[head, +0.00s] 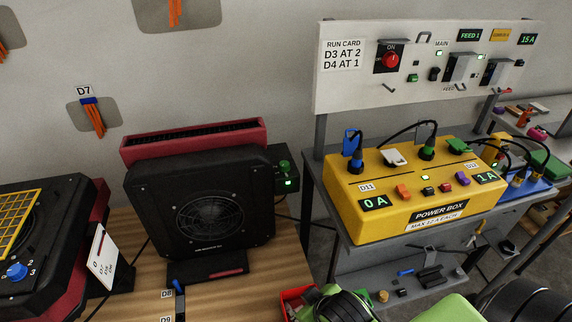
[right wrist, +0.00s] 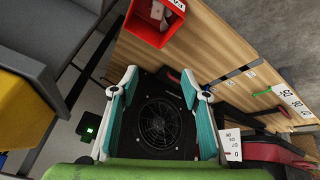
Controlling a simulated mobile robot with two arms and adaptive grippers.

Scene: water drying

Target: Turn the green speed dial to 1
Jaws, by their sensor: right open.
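The green speed dial (head: 284,165) appears as a small dark green knob on the control box at the right side of the black fan heater (head: 215,215). A green light glows below it. Its setting is too small to read. In the right wrist view the control box (right wrist: 88,125) shows with its green light, left of my fingers; the dial's face cannot be made out there. My right gripper (right wrist: 159,78) is open and empty, its teal fingers spread over the view of the fan, apart from the dial. My left gripper is not in view.
A yellow power box (head: 400,215) with cables stands on a grey rack to the right. A red bin (right wrist: 137,28) sits at the edge of the wooden table. Another black and red machine (head: 40,270) with a blue dial is at left.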

